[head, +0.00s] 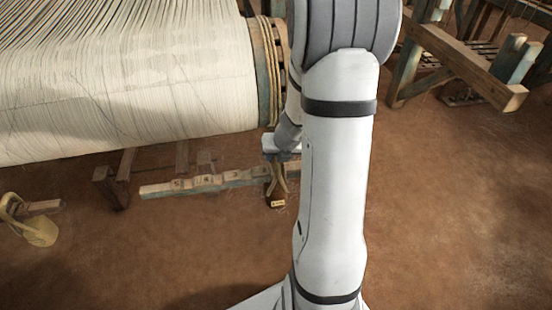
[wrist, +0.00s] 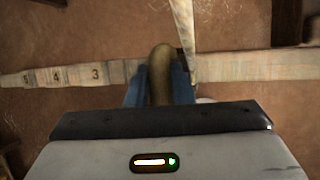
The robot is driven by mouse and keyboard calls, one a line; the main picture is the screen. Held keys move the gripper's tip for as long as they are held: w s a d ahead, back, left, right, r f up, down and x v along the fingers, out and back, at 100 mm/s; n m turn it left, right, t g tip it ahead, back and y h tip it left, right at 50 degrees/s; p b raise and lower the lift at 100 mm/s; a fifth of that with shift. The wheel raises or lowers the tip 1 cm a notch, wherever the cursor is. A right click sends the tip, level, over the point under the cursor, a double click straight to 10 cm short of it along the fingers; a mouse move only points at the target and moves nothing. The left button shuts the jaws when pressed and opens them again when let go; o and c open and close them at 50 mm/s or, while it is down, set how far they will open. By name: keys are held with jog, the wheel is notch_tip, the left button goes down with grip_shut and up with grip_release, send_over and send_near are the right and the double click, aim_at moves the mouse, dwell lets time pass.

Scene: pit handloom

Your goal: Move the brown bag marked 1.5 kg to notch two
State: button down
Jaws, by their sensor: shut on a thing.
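My gripper (head: 279,153) is shut on the strap of a brown bag (head: 275,188). The bag hangs below the jaws and bears a small yellow label, too small to read surely. In the wrist view, a rounded olive-brown strap (wrist: 160,68) stands between my blue fingers (wrist: 158,85). The notched wooden beam (head: 205,184) runs left from the bag. The wrist view shows its numbers 5, 4 and 3 on the beam (wrist: 70,75) left of my fingers. Notch two is not seen; my gripper covers that stretch. I cannot tell whether the strap touches the beam.
A tan bag (head: 36,229) hangs near a short wooden bar at the far left. The large warp roll (head: 130,80) lies above the beam. Wooden frame timbers (head: 465,65) stand at the upper right. The brown floor (head: 440,200) at right is clear.

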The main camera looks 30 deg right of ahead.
jog(key=shift+w+d+r, duration=0.15)
jog(key=shift+w, duration=0.45)
jog(key=shift+f+b, duration=0.95)
jog(key=shift+f, duration=0.3)
jog(key=shift+f, duration=0.3)
jog(key=c, duration=1.2)
grip_release()
jog(key=shift+s, duration=0.1)
jog(key=shift+f, duration=0.1)
